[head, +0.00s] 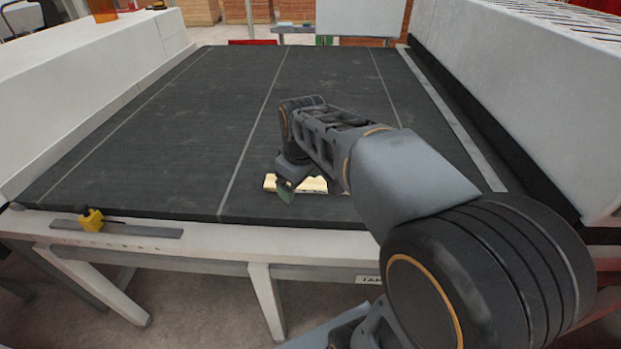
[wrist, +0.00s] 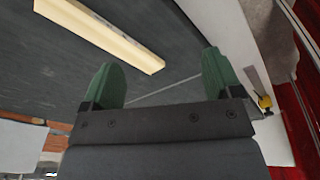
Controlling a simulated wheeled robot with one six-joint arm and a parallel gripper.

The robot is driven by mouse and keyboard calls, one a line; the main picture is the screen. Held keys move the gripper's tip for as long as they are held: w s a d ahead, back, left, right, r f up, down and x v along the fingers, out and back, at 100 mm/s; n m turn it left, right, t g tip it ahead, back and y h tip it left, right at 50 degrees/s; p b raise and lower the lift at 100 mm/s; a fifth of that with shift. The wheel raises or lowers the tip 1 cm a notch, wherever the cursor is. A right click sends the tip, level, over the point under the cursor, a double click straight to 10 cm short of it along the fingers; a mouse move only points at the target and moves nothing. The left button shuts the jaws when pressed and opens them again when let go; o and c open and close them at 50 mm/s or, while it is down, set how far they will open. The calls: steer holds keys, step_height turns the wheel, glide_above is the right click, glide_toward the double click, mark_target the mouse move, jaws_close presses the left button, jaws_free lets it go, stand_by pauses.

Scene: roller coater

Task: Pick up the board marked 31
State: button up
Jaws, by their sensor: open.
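A light wooden board (head: 312,185) lies flat on the dark conveyor bed near its front edge. It is partly hidden behind my arm in the head view. In the wrist view the board (wrist: 105,32) runs from the upper left to the upper middle. No number can be read on it. My gripper (head: 287,192) is at the board's left part in the head view. In the wrist view its two green fingers (wrist: 163,80) are spread apart with nothing between them, and the board lies beyond the left finger.
The dark bed (head: 160,140) is otherwise clear, with pale lines along it. White machine housings flank it at left (head: 90,90) and right (head: 530,100). A yellow tool (head: 91,219) and a flat grey strip (head: 140,230) lie on the front ledge at left.

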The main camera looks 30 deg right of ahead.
steer(key=shift+o, duration=0.6)
steer(key=w+d+n+g, duration=0.1)
steer(key=w+d+n, duration=0.5)
steer(key=w, duration=0.4)
steer(key=shift+w+d+r+g, duration=0.35)
steer(key=shift+d+r+g, duration=0.05)
steer(key=shift+d, duration=0.3)
glide_above(309, 182)
steer(key=shift+n, duration=0.4)
steer(key=f, duration=0.8)
steer(key=shift+s, duration=0.25)
steer(key=shift+w+f+p, duration=0.15)
steer(key=shift+f+p, duration=0.2)
steer(key=shift+f, duration=2.6)
steer(key=c, duration=1.1)
